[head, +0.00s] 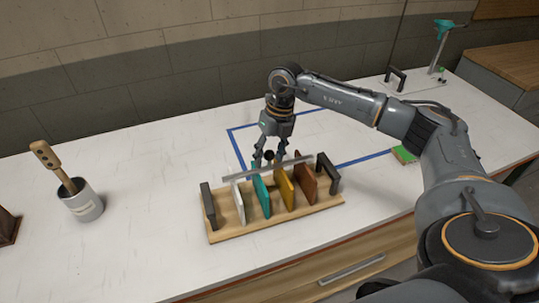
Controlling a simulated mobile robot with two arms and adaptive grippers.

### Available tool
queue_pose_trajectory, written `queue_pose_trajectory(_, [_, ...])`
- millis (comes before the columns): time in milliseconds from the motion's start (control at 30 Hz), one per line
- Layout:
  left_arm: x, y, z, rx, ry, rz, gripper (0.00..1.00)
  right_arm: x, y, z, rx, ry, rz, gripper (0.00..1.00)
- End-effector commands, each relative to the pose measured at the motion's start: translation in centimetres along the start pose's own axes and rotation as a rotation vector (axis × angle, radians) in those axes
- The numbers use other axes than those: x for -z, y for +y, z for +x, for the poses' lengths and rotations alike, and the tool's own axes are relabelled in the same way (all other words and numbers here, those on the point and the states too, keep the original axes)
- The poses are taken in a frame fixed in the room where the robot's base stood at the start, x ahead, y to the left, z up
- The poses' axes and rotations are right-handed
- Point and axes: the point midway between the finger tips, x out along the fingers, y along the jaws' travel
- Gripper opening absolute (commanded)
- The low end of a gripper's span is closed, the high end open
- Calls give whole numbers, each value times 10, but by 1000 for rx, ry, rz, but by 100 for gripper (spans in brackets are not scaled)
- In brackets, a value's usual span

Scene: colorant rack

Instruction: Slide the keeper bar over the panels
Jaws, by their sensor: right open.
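A wooden rack (233,231) stands on the white table, with a dark end post at each side. White (238,203), teal (262,194), yellow (284,188) and brown (305,184) panels stand upright in it. The grey keeper bar (240,173) runs along the rear of the panels near their tops, with a dark round knob (269,156) near its middle. My right gripper (269,161) points down with its fingers open on either side of the knob. I cannot tell whether they touch it. My left gripper is out of view.
Blue tape (237,150) marks a rectangle behind the rack. A grey cup (85,206) with a wooden tool stands at left. A green pad (404,155) lies right. A black handle (396,78) and a teal-topped stand (440,45) are at back right. The table's left-middle is clear.

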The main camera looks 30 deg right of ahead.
Motion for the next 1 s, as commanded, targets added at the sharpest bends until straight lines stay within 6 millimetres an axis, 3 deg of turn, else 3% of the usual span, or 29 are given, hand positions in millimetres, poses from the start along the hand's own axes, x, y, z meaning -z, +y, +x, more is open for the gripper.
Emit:
queue_pose_trajectory(100, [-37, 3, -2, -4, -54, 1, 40, 0, 0, -1, 0, 0, 0, 52])
queue_pose_trajectory(267, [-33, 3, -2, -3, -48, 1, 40, 0, 0, -18, 1, -2, 1, 52])
queue_pose_trajectory(700, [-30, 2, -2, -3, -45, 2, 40, 1, 1, -105, 0, -6, 1, 52])
queue_pose_trajectory(1000, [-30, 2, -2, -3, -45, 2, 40, 2, 1, -122, 1, -2, 0, 52])
